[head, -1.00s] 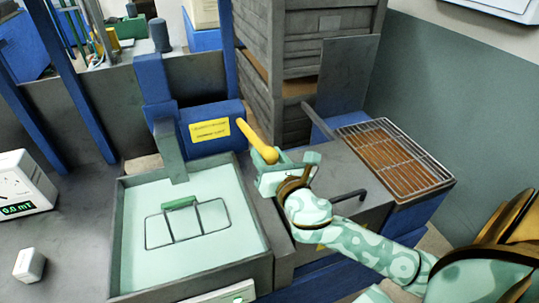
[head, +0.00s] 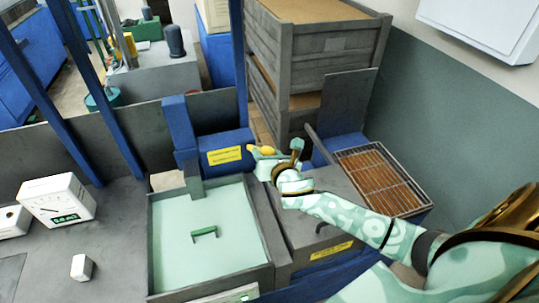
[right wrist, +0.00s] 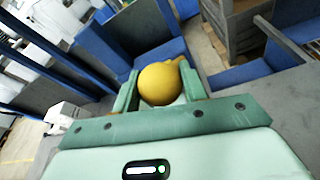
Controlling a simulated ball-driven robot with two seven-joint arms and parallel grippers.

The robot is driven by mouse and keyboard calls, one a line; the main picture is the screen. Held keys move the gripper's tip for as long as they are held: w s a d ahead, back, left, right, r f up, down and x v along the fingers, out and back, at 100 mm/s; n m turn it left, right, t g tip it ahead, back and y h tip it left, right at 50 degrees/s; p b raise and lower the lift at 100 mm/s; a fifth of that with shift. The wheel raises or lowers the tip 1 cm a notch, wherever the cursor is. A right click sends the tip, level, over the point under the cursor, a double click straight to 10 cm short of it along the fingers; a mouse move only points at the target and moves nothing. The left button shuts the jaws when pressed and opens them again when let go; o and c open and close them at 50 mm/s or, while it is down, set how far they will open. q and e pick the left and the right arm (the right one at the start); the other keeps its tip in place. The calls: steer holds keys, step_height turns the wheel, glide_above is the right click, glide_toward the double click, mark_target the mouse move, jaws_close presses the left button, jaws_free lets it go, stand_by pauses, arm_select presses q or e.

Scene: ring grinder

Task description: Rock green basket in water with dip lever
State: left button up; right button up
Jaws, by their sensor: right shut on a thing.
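The yellow knob of the dip lever (head: 267,150) is between the fingers of my right gripper (head: 262,163). In the right wrist view the yellow knob (right wrist: 160,84) sits between the two green fingers, and the gripper is shut on it. The tank (head: 271,262) is to the left of the gripper and holds pale green water (head: 210,262). Only the green handle of the basket (head: 204,233) shows at the water. The basket's wire frame is hidden. A blue and grey arm (head: 194,180) stands at the tank's back edge. My left gripper is not in view.
A wire grate over a brown tray (head: 380,180) is to the right. Grey crates (head: 315,45) are stacked behind. A white meter (head: 57,200) and a small white block (head: 82,267) stand left of the tank. Blue posts rise behind the bench.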

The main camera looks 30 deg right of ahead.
steer(key=shift+w+d+r, duration=0.1)
steer(key=shift+w+r, duration=0.1)
steer(key=shift+r, duration=0.25)
steer(key=o, duration=1.3)
steer(key=shift+o, duration=0.2)
steer(key=shift+f, duration=0.2)
steer(key=v, duration=1.6)
steer(key=shift+s+b, duration=0.15)
steer(key=shift+b, duration=0.15)
